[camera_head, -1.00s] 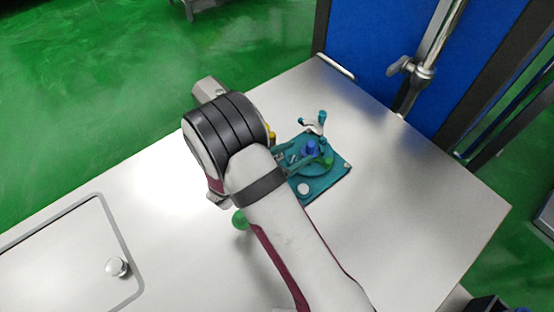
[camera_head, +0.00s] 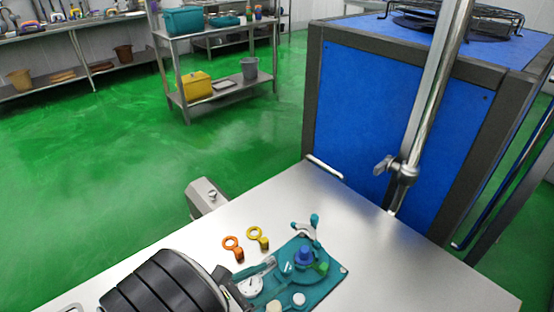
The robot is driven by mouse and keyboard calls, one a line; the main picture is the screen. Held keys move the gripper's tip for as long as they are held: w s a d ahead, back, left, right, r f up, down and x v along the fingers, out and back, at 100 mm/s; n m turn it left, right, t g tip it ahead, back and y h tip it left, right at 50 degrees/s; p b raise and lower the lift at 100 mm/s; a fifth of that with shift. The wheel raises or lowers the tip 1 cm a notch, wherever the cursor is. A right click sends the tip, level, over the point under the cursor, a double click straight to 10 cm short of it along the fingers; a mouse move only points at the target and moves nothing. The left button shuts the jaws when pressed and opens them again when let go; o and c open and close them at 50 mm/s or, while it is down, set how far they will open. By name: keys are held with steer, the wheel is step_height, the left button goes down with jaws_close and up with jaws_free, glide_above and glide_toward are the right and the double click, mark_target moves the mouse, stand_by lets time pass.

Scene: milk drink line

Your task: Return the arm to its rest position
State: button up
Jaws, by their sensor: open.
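My arm shows only as a black ribbed joint (camera_head: 165,285) at the bottom left, low over the steel table (camera_head: 400,265). The joint's right end is close to, or in front of, the left side of a teal board (camera_head: 322,287), so part of the board may be hidden. The board lies on the table and carries a blue knob (camera_head: 304,255) and a white round dial (camera_head: 248,286).
A tall blue cabinet (camera_head: 370,110) and a steel post (camera_head: 432,90) stand beyond the table. The table's right part is clear. Shelves (camera_head: 215,30) stand farther back.

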steer(key=s+d+r+m+g, duration=0.3)
steer(key=d+m+g, duration=0.1)
steer(key=d+m, duration=0.2)
steer(key=s+d+r+m+g, duration=0.3)
steer(key=d+m+g, duration=0.1)
steer(key=d+m, duration=0.25)
steer(key=s+d+r+m+g+y, duration=0.1)
steer(key=s+d+m+g+y, duration=0.15)
steer(key=s+m, duration=0.3)
steer(key=s+d+r+m+g+y, duration=0.1)
steer(key=s+r+m+y, duration=0.15)
steer(key=s+m, duration=0.3)
steer(key=s+a+m+y, duration=0.1)
steer(key=m+y, duration=0.1)
steer(key=m, duration=0.1)
steer(key=s+a+m+t+y, duration=0.1)
steer(key=a+m+y, duration=0.1)
steer(key=s+a+m+y, duration=0.1)
steer(key=m, duration=0.2)
steer(key=shift+s+a+r+m+t+y, duration=0.2)
steer(key=shift+r+m+t+y, duration=0.15)
steer(key=shift+r+y, duration=0.05)
